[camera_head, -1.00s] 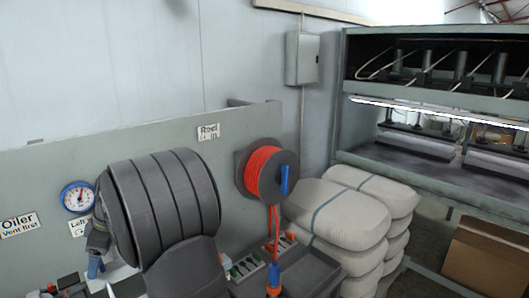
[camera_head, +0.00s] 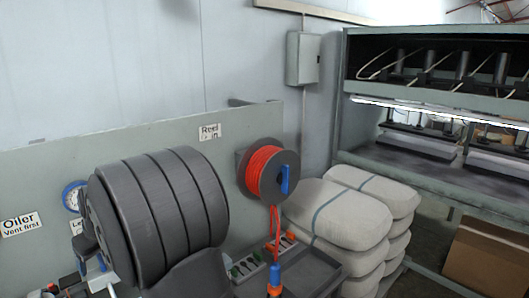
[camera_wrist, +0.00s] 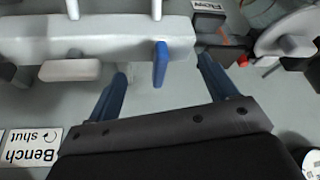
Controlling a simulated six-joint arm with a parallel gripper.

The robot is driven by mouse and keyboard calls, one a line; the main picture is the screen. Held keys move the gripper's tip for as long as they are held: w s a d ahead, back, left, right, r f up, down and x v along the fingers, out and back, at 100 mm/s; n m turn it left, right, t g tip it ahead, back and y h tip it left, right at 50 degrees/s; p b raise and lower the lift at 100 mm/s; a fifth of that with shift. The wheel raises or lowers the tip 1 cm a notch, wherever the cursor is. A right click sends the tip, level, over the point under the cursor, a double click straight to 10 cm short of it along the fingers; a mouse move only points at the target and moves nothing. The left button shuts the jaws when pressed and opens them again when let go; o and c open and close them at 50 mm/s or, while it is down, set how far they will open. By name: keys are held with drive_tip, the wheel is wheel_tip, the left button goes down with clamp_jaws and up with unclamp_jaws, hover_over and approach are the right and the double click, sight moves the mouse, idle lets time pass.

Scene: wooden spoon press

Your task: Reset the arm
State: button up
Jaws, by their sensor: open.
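My gripper (camera_wrist: 161,68) is open in the wrist view, its two blue fingers spread apart. A blue lever (camera_wrist: 160,65) on a pale grey bar (camera_wrist: 100,38) appears between the fingertips. I see nothing held; whether either finger touches the lever I cannot tell. In the head view my dark grey arm (camera_head: 160,215) fills the lower left, in front of the panel, and hides most of the gripper end.
A grey panel (camera_head: 120,148) carries an orange hose reel (camera_head: 268,174) and a gauge (camera_head: 72,196), partly hidden by my arm. White sacks (camera_head: 335,210) are stacked right of it. A press rack (camera_head: 440,185) and a cardboard box (camera_head: 490,255) stand at the right. A "Bench shut" label (camera_wrist: 32,148) appears inverted.

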drive_tip(key=shift+m+t+h, duration=0.3)
drive_tip(key=shift+m, duration=0.9)
drive_tip(key=o, duration=0.5)
drive_tip(key=s+d+r+m, duration=0.1)
drive_tip(key=d+r, duration=0.4)
drive_tip(key=r, duration=0.5)
drive_tip(key=d+r, duration=0.5)
drive_tip(key=r, duration=0.5)
drive_tip(key=s+d+r+m, duration=0.1)
drive_tip(key=d+r, duration=0.4)
drive_tip(key=r, duration=0.5)
drive_tip(key=shift+t, duration=0.3)
drive_tip(key=x, duration=0.9)
drive_tip(key=shift+d+f, duration=0.2)
drive_tip(key=shift+f, duration=0.15)
drive_tip(key=v, duration=1)
drive_tip(key=shift+a+r, duration=0.1)
